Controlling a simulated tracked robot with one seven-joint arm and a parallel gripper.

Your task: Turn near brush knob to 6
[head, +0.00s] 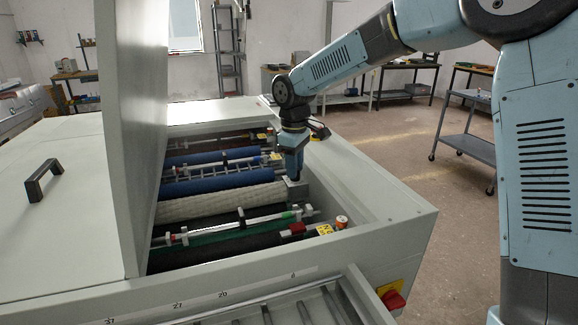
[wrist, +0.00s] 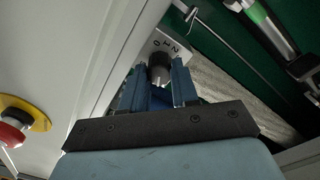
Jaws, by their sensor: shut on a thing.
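In the wrist view, a dark round knob (wrist: 159,68) sits between the two blue fingers of my gripper (wrist: 160,82), which is shut on it. A pale dial plate (wrist: 166,46) with the numbers 0, 1 and 2 shows just beyond the knob; the rest of its scale and any pointer cannot be made out. In the head view, my gripper (head: 294,178) points down into the open machine at the right end of a pale brush roller (head: 222,203). It hides the knob there.
The raised lid (head: 141,120) stands left of the open bay. Blue rollers (head: 205,181) and bars lie beside the pale one. The machine's right rim (head: 385,217) is close to my gripper. A red switch (head: 393,300) is on the front; a red button (wrist: 14,137) shows in the wrist view.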

